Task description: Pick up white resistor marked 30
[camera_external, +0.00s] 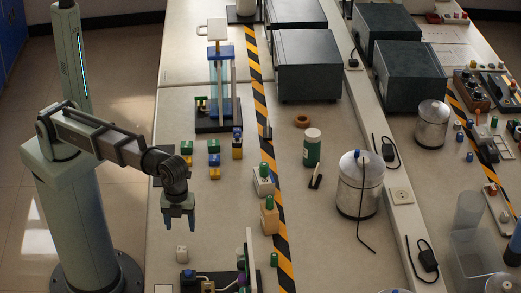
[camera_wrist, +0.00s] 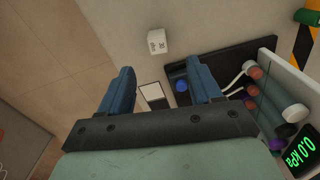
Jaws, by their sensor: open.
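A small white block (camera_external: 182,252), which looks like the white resistor, sits on the table near its left edge. In the wrist view the white block (camera_wrist: 157,42) has dark marks on one face, too small to read surely. My gripper (camera_external: 180,224) points down above the table, on the far side of the block in the outside view. Its blue fingers are apart with nothing between them, and they also show in the wrist view (camera_wrist: 160,78). The block lies beyond the fingertips there, untouched and in full view.
A dark board with knobs and an upright panel (camera_external: 248,258) stands right of the block. A small white plate (camera_wrist: 151,92) lies beside the board. Green, blue and yellow blocks (camera_external: 214,160) stand farther back. The table's left edge is close to the block.

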